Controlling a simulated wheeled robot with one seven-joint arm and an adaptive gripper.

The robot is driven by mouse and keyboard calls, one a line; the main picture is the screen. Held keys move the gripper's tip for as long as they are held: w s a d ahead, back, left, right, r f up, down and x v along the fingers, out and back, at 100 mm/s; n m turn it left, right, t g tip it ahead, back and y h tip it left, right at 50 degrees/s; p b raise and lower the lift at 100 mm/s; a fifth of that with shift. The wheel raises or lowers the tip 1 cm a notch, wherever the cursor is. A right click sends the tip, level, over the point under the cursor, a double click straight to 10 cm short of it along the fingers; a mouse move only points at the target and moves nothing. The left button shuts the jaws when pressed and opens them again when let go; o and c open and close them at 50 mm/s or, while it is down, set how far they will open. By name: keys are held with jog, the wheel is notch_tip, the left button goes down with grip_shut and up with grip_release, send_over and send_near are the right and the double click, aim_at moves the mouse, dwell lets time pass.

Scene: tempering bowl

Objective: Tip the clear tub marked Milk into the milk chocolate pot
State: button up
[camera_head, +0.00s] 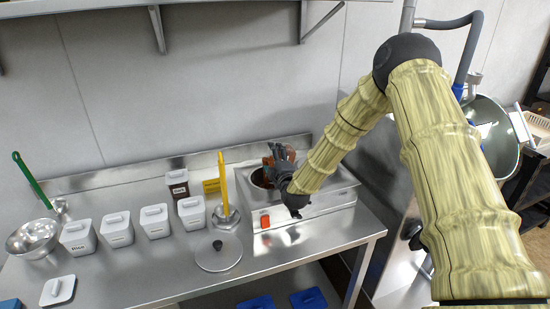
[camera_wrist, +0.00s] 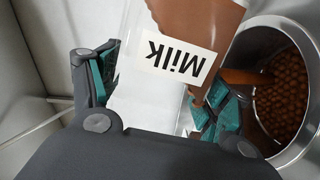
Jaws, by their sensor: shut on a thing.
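My gripper (camera_wrist: 160,95) is shut on the clear tub marked Milk (camera_wrist: 145,98), whose label reads upside down in the wrist view. The tub is tilted, with brown contents gathered toward its far end. A brown stream runs from it into the round metal pot (camera_wrist: 258,42), where brown round pieces (camera_wrist: 280,92) lie. In the head view my gripper (camera_head: 284,176) is over the warmer, with the tub (camera_head: 280,154) showing brown beside it. The pot (camera_head: 258,177) is partly hidden behind my gripper there.
White lidded tubs (camera_head: 117,229) stand in a row on the steel table (camera_head: 150,265). A dark tub (camera_head: 177,184), a yellow-handled tool (camera_head: 224,190), a round lid (camera_head: 218,252) and a steel bowl (camera_head: 33,238) are also there. A shelf (camera_head: 100,8) hangs above.

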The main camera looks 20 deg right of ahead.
jog(key=a+n+b, duration=0.1)
jog(key=n, duration=0.2)
jog(key=a+r+n+b, duration=0.1)
jog(key=n, duration=0.3)
jog(key=a+n+b, duration=0.1)
jog(key=n+b, duration=0.1)
jog(key=n, duration=0.1)
jog(key=shift+a+r+n, duration=0.1)
jog(key=shift+r+n, duration=0.15)
jog(key=shift+n, duration=0.05)
dwell(0.5)
dwell(2.6)
